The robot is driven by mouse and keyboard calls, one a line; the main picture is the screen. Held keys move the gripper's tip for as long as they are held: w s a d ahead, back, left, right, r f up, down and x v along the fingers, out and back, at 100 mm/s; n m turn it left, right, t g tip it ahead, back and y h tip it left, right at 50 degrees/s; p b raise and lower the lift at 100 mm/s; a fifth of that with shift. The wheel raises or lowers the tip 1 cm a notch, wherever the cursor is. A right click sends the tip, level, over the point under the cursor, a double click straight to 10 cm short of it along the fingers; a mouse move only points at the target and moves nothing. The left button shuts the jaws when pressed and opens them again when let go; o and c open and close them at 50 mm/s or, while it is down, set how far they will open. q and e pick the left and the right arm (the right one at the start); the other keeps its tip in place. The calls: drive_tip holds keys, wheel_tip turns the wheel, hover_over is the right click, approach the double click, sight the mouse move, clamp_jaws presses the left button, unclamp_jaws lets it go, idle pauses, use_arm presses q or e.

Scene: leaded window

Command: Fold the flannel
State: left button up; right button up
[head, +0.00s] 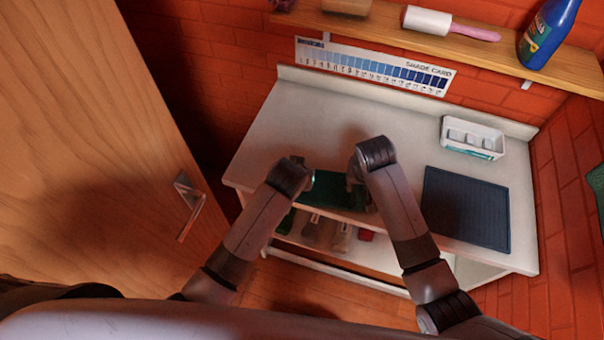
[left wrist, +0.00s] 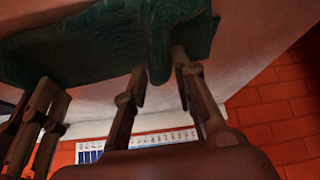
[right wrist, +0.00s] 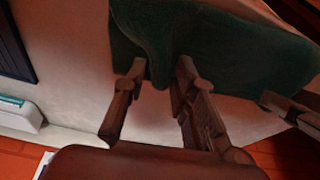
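The dark green flannel (head: 333,190) lies at the front edge of the pale counter, between my two grippers. It shows large in the left wrist view (left wrist: 90,50) and the right wrist view (right wrist: 225,50). My left gripper (left wrist: 158,72) has a bunched ridge of the cloth between its fingertips. My right gripper (right wrist: 157,76) also has a bunched ridge of the cloth between its fingertips. The two grippers are side by side, a short way apart. In the head view my arms hide part of the flannel and most of the fingers.
A dark blue mat (head: 466,208) lies on the counter (head: 300,118) to the right. A white holder (head: 472,138) stands behind it. A wooden shelf (head: 385,28) with a blue bottle (head: 546,32) hangs above. A wooden door (head: 90,150) is at left. The counter's back left is clear.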

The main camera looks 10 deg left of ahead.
use_arm(q)
drive_tip(key=o, duration=0.3)
drive_tip(key=shift+a+r, duration=0.1)
drive_tip(key=shift+a, duration=0.35)
use_arm(e)
drive_tip(key=o, duration=0.3)
drive_tip(key=shift+s+d, duration=0.1)
drive_tip(key=shift+d, duration=0.35)
use_arm(q)
drive_tip(key=shift+o, duration=1.2)
drive_tip(key=shift+a, duration=0.2)
use_arm(e)
drive_tip(key=shift+o, duration=1.3)
drive_tip(key=shift+d, duration=0.2)
